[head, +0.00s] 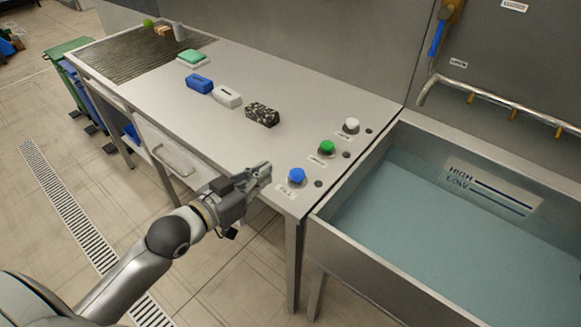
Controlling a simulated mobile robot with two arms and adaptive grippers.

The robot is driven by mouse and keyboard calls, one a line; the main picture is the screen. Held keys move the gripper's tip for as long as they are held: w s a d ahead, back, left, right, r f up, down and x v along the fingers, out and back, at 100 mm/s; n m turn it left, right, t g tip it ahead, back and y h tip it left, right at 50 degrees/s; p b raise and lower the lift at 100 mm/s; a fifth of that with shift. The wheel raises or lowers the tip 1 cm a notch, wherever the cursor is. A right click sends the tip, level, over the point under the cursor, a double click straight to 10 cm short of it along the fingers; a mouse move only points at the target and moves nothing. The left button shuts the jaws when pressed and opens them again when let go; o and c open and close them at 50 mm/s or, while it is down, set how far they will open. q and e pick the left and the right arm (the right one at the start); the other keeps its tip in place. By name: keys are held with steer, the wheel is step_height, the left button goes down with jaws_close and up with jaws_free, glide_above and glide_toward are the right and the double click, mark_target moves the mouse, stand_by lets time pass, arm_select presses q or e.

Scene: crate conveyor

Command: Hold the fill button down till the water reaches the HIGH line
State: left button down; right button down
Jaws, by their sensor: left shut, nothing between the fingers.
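The blue fill button (297,175), labelled FILL, stands at the table's near right corner. My left gripper (265,170) is shut and empty, with its fingertips just left of the blue button and apart from it in the picture. The metal basin (349,248) on the right holds blue-green water (420,225). A plate (497,187) on its back wall carries the HIGH and LOW lines. The water's edge lies near the LOW line, below HIGH; I cannot tell exactly where. My right gripper is not in view.
A green button (327,147) and a white button (351,125) stand behind the blue one. A black speckled block (262,114), a white block (227,97), a blue block (199,84) and a green sponge-like piece (192,55) lie farther back. A pipe (490,96) runs above the basin.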

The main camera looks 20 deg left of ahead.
arm_select(q)
steer(key=p, duration=0.2)
glide_above(297, 175)
steer(key=s+a, duration=0.2)
steer(key=f, duration=0.3)
steer(key=shift+w+d+f, duration=0.3)
steer(key=shift+w+f, duration=0.05)
steer(key=shift+f, duration=0.9)
